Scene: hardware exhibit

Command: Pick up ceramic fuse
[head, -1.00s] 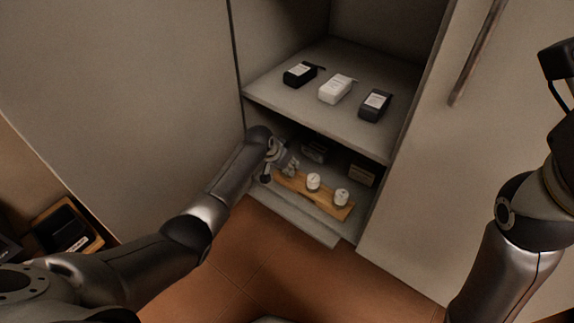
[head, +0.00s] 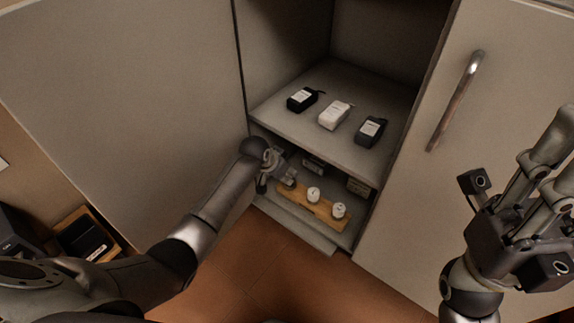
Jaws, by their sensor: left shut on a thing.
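White ceramic fuses stand on a wooden board (head: 324,211) on the cabinet's low shelf. Two are in plain sight, a middle one (head: 313,194) and a right one (head: 338,210). My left gripper (head: 284,176) reaches into the low compartment at the left end of the board. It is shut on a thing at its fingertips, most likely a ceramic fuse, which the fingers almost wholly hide. I cannot tell whether that thing touches the board. My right gripper (head: 545,165) is up at the right edge, in front of the cabinet door, with its fingertips partly cut off.
The upper shelf (head: 285,125) holds a black box (head: 302,100), a white box (head: 334,115) and a dark grey box (head: 370,131). Small boxes sit behind the board. A door with a metal handle (head: 455,100) is at right. A wooden tray (head: 112,253) is at lower left.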

